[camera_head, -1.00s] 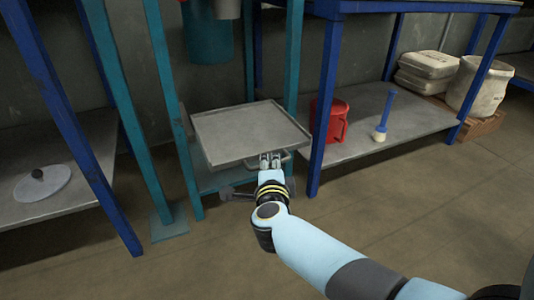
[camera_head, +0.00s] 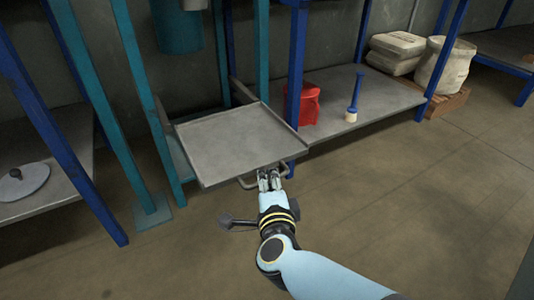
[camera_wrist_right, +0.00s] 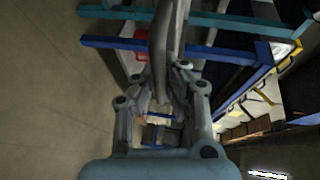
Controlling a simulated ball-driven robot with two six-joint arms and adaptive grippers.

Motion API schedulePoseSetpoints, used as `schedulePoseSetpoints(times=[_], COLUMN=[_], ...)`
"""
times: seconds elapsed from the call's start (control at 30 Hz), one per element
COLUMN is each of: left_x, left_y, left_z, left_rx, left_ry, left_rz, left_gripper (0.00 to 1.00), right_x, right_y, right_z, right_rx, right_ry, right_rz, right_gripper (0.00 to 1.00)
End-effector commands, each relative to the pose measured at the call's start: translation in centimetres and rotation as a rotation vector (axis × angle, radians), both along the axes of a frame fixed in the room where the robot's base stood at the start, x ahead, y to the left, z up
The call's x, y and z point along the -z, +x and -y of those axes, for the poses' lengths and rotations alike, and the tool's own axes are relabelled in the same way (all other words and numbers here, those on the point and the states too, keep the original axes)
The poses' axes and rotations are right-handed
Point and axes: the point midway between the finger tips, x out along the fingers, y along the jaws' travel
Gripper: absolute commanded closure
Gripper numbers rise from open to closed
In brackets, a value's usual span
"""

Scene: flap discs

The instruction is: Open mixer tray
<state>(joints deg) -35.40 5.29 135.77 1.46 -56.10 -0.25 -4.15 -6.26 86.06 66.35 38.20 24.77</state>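The mixer tray (camera_head: 235,140) is a flat grey metal tray with a low rim, pulled out in front of the teal mixer frame (camera_head: 128,100). A bar handle (camera_head: 284,175) is fixed to its front edge; in the right wrist view the handle (camera_wrist_right: 160,40) runs between the fingers. My right gripper (camera_head: 269,178) is at this handle, with its fingers closed around the bar. It also shows in the right wrist view (camera_wrist_right: 166,82). The fingers partly hide the handle. My left gripper is not in view.
A blue-legged shelf (camera_head: 385,100) right of the mixer holds a red container (camera_head: 309,104) and a blue-handled brush (camera_head: 354,96). Sacks (camera_head: 445,65) stand farther right. A shelf (camera_head: 60,175) with a grey disc (camera_head: 22,183) is at left. The floor (camera_head: 420,200) in front is clear.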

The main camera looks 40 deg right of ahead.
Motion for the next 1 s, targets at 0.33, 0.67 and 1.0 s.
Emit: schedulePoseSetpoints(times=[0.33, 0.67, 1.0], left_x=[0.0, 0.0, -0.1], left_y=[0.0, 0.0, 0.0], left_z=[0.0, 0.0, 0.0], left_rx=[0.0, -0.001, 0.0], left_ry=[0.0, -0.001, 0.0], left_rz=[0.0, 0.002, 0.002], left_gripper=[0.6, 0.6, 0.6], right_x=[0.2, -0.6, -7.3], right_y=[0.0, 0.0, 0.2], right_z=[0.0, 0.0, 0.0], right_rx=[-0.001, 0.001, 0.001], right_ry=[0.003, 0.004, 0.0], right_rz=[-0.003, 0.001, 0.008], right_gripper=[0.66, 0.66, 0.25])
